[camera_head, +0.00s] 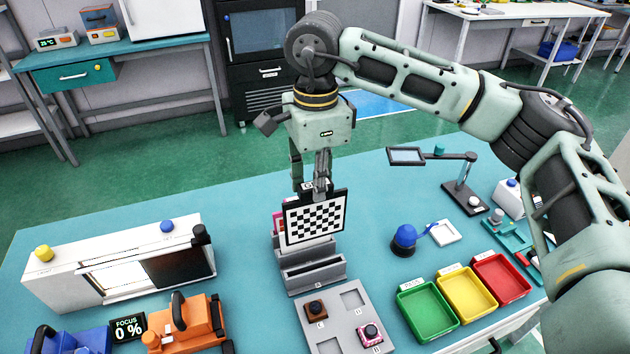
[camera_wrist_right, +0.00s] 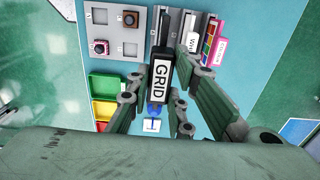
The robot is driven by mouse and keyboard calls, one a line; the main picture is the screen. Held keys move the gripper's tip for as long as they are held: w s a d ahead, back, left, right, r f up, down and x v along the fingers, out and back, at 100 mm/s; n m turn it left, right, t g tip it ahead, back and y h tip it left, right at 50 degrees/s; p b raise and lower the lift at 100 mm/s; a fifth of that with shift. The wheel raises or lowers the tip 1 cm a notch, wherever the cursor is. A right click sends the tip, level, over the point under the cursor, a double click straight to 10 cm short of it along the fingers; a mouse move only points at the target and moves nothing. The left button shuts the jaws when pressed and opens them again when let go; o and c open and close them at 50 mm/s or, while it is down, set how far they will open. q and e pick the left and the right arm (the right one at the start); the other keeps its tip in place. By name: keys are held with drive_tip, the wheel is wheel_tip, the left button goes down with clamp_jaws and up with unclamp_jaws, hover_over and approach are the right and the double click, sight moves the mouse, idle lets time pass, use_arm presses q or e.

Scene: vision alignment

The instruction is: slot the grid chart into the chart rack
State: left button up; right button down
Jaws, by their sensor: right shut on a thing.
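The grid chart (camera_head: 315,219), a black-framed black-and-white checkerboard, hangs upright from my right gripper (camera_head: 321,188), which is shut on its top tab. The tab reads GRID (camera_wrist_right: 161,80) in the right wrist view. The chart rack (camera_head: 313,275) is grey and stepped with several slots, and stands below the chart on the teal table. The chart covers part of the rack; I cannot tell whether its lower edge is inside a slot. Behind it, a pink-tabbed chart (camera_wrist_right: 220,47) and a white-labelled chart (camera_wrist_right: 193,48) stand in the rack. My left gripper is out of view.
A grey tray (camera_head: 337,331) with square recesses sits in front of the rack. Green (camera_head: 426,312), yellow and red bins stand to the right, with a blue-domed item (camera_head: 404,237) behind them. A long white box (camera_head: 60,285) is on the left.

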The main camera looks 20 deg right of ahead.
sight(316, 213)
wheel_tip(316, 213, down, 4)
drive_tip(key=b, duration=0.3)
drive_tip(key=shift+a, duration=0.1)
drive_tip(key=shift+f+b, duration=0.65)
drive_tip(key=shift+f, duration=0.25)
drive_tip(key=shift+b, duration=0.4)
idle(0.9)
